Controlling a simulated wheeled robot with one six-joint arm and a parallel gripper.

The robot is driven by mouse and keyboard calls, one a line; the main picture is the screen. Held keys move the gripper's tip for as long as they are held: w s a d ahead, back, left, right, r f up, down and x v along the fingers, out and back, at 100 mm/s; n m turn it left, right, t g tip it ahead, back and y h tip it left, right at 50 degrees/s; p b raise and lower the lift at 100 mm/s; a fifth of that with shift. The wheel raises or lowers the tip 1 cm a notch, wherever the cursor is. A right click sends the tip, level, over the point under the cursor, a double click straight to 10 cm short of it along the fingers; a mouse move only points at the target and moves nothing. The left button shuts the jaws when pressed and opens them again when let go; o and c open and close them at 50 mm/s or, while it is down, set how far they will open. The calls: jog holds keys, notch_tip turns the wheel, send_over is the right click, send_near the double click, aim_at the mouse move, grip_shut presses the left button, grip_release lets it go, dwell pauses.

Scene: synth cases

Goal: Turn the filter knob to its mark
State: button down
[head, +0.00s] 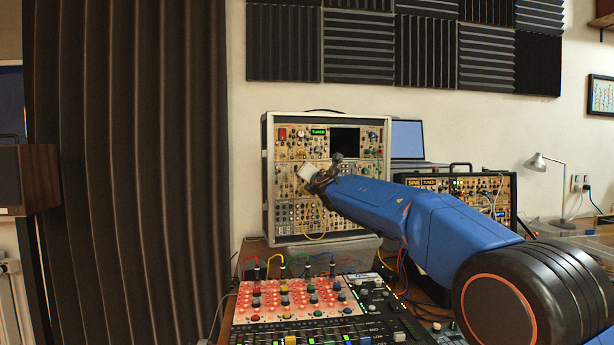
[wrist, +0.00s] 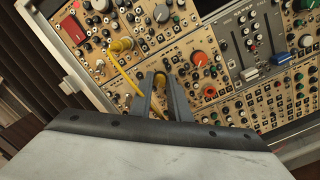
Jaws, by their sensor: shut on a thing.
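My gripper (wrist: 160,82) is at the front of the modular synth case (head: 268,190), its two fingers shut on a small yellow piece (wrist: 160,79). I cannot tell whether this piece is a knob or a cable plug. In the head view my gripper (head: 325,175) covers the middle of the panel, and the piece is hidden. A large orange-red knob (wrist: 200,59) sits just right of the fingertips, apart from them.
A yellow cable (wrist: 124,75) runs from a yellow plug (wrist: 121,45) down behind my fingers. Several small knobs and sockets crowd around. A mixer (head: 350,329) with colored knobs stands on the desk below. A second synth case (head: 490,184) and a laptop (head: 407,139) stand at right.

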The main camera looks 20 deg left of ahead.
jog(key=shift+f+n, duration=0.1)
jog(key=shift+n, duration=0.5)
jog(key=c, duration=1.7)
grip_release()
jog(key=shift+o, duration=0.2)
jog(key=v, duration=1.7)
jog(key=shift+s+d, duration=0.15)
